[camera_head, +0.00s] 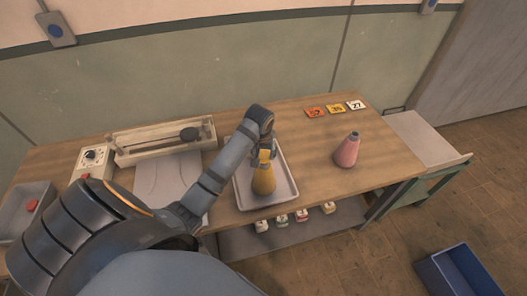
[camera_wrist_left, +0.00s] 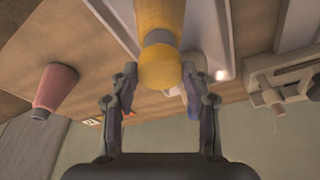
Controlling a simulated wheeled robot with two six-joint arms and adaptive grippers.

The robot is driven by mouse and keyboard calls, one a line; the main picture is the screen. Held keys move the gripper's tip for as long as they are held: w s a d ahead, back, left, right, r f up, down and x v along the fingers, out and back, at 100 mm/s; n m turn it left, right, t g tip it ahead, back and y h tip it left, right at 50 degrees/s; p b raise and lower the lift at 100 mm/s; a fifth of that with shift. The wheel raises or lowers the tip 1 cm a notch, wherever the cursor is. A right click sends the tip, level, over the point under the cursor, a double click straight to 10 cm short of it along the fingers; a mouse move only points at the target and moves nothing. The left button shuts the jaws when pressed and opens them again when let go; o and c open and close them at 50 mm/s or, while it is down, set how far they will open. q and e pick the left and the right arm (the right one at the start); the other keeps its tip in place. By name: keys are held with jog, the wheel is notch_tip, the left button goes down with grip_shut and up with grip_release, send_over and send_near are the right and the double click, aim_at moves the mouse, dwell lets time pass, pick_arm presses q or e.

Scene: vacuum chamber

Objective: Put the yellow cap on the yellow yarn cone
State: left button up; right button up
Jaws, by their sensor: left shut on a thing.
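The yellow yarn cone (camera_head: 263,182) stands upright in a pale tray (camera_head: 240,196) on the wooden table. In the left wrist view the cone (camera_wrist_left: 160,15) comes in from the top, with a grey band at its narrow end. The yellow cap (camera_wrist_left: 160,69) is between the fingers of my left gripper (camera_wrist_left: 160,76), in line with the cone's narrow end. My left gripper (camera_head: 265,152) is above the cone in the head view and is shut on the cap. Whether the cap touches or sits around the cone's tip, I cannot tell. My right gripper is out of view.
A pink cone (camera_head: 347,149) with a grey tip stands right of the tray. Number cards (camera_head: 335,109) lie at the back edge. A long pale fixture (camera_head: 160,140) and a control box (camera_head: 92,160) are at left. A blue bin (camera_head: 458,272) is on the floor.

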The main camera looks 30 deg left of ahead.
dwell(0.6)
pick_arm(q)
jog(key=shift+p, duration=0.35)
jog(key=shift+f, duration=0.1)
dwell(0.4)
jog(key=shift+f, duration=1.45)
jog(key=o, duration=0.9)
jog(key=v, duration=1.2)
